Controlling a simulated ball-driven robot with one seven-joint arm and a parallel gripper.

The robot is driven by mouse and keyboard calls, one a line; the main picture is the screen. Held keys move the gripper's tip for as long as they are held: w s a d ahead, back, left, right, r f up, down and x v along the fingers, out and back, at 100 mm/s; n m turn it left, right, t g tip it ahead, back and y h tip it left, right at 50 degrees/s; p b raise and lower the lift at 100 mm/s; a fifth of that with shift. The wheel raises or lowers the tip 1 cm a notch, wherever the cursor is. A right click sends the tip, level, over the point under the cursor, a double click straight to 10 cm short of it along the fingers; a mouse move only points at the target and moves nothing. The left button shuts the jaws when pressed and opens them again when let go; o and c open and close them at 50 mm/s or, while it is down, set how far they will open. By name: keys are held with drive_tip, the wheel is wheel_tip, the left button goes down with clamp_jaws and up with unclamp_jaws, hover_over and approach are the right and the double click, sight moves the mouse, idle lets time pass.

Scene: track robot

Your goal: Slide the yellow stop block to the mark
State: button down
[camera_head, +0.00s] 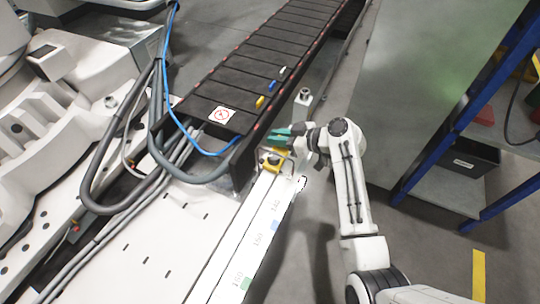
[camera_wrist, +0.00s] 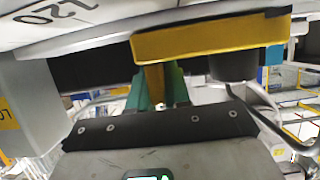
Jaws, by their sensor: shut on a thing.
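The yellow stop block (camera_head: 272,163) sits on the white rail near its upper end, beside the dark track's end. In the wrist view the yellow block (camera_wrist: 205,42) spans the upper middle, and a narrow yellow part hangs down from it. My gripper (camera_head: 280,136) has teal fingers at the block. In the wrist view my gripper (camera_wrist: 157,88) is shut on that narrow yellow part. The white rail (camera_head: 232,262) carries printed numbers, with a blue mark (camera_head: 276,223) and a green mark (camera_head: 244,284) below the block. My arm hides none of these marks.
The dark slatted track (camera_head: 262,62) runs away to the top right and bears a small yellow piece. Grey cables (camera_head: 110,150) and a blue cable lie left of the rail. A blue-framed shelf (camera_head: 455,110) stands at right. The rail below the block looks clear.

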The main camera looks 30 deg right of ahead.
drive_tip(key=shift+w+d, duration=0.2)
drive_tip(key=shift+d, duration=0.1)
drive_tip(key=c, duration=1.2)
unclamp_jaws()
drive_tip(key=shift+o, duration=0.2)
drive_tip(key=p+v, duration=0.4)
drive_tip(key=v, duration=0.6)
drive_tip(key=shift+s+d+r, duration=0.15)
drive_tip(key=shift+s+r, duration=0.05)
drive_tip(key=shift+s, duration=0.15)
